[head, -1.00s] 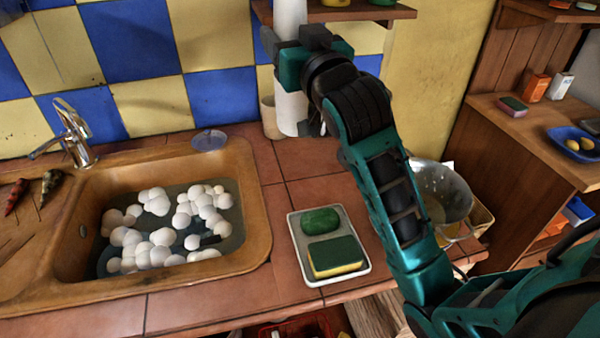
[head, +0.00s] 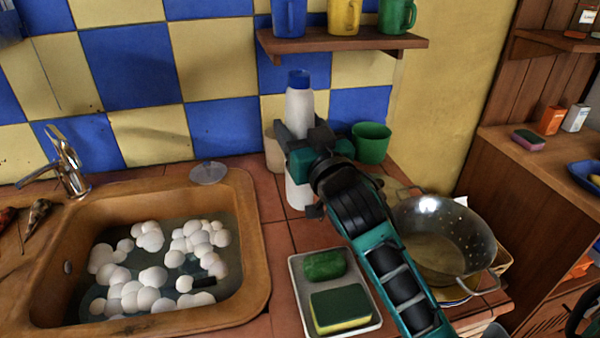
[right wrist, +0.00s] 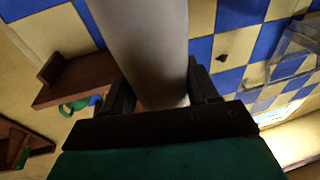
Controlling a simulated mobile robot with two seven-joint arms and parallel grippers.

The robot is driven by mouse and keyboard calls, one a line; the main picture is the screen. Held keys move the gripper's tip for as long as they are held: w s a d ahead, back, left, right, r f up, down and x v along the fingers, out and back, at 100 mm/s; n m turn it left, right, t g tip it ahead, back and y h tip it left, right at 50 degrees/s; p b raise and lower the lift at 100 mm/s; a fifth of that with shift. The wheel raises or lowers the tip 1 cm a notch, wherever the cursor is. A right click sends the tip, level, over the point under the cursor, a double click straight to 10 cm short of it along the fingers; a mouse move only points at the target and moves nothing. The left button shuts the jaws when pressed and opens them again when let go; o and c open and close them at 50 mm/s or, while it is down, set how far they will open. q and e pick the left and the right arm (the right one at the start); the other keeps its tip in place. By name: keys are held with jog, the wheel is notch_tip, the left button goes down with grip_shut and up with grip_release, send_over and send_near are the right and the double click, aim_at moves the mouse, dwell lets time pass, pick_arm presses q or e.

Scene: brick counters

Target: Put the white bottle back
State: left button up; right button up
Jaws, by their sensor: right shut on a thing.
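The white bottle (head: 299,104) with a blue cap stands upright at the back of the tiled counter, right of the sink. My right gripper (head: 304,142) is shut around its middle; the lower part shows below the gripper. In the right wrist view the bottle (right wrist: 145,45) fills the space between the two fingers (right wrist: 160,95). Whether its base touches the counter is hard to tell. My left gripper is not in view.
A beige cup (head: 273,150) is close left of the bottle and a green cup (head: 371,142) to its right. A shelf (head: 340,41) with mugs hangs above. A sponge tray (head: 365,322), metal colander (head: 440,235) and foam-filled sink (head: 252,245) surround the arm.

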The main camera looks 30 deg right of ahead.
notch_tip(320, 180, down, 7)
jog(key=shift+f+b, duration=0.15)
jog(key=shift+b, duration=0.65)
jog(key=shift+f, duration=0.25)
jog(key=o, duration=1.1)
